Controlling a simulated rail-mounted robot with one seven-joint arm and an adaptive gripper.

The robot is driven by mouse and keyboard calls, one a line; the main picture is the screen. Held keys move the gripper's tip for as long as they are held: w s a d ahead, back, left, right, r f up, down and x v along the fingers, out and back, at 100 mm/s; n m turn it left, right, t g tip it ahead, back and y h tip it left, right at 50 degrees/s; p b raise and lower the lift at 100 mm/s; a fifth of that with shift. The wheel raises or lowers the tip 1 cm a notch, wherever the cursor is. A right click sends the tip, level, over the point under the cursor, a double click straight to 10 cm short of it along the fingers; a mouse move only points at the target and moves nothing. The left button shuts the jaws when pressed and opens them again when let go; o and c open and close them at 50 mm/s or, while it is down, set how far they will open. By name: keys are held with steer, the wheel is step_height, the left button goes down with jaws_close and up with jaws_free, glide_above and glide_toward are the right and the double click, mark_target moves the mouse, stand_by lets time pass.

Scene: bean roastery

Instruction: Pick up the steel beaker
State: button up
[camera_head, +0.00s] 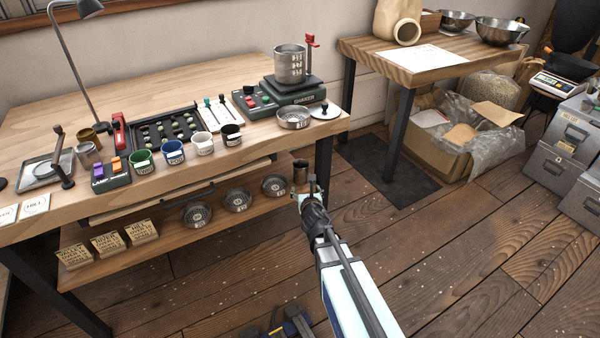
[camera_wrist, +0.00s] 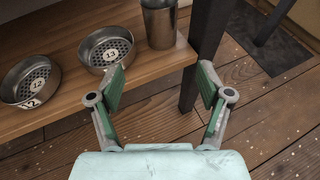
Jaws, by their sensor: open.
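A steel beaker, a plain metal cylinder, stands upright at the right end of the lower shelf in the head view (camera_head: 300,171). In the wrist view the steel beaker (camera_wrist: 160,22) is at the top, partly cut off by the frame edge. My gripper (camera_head: 307,194) is just in front of the shelf end, close to the beaker. In the wrist view my gripper (camera_wrist: 160,84) is open and empty, its green-padded fingers spread on either side of the picture's middle. The beaker lies beyond the fingertips, apart from them.
Round sieves (camera_head: 236,200) stand on the lower shelf; the sieve marked 13 (camera_wrist: 105,49) sits just left of the beaker. A dark table leg (camera_wrist: 205,50) stands just right of it. A larger steel vessel (camera_head: 290,62) sits on the shaker above.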

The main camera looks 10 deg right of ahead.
mark_target(301, 176)
steer(key=b+x, duration=0.1)
steer(key=x, duration=1.1)
steer(key=shift+w+f, duration=0.1)
steer(key=shift+w, duration=0.05)
steer(key=shift+b+x, duration=0.75)
steer(key=shift+x, duration=1.8)
steer(key=shift+f, duration=0.15)
steer(key=c, duration=1.1)
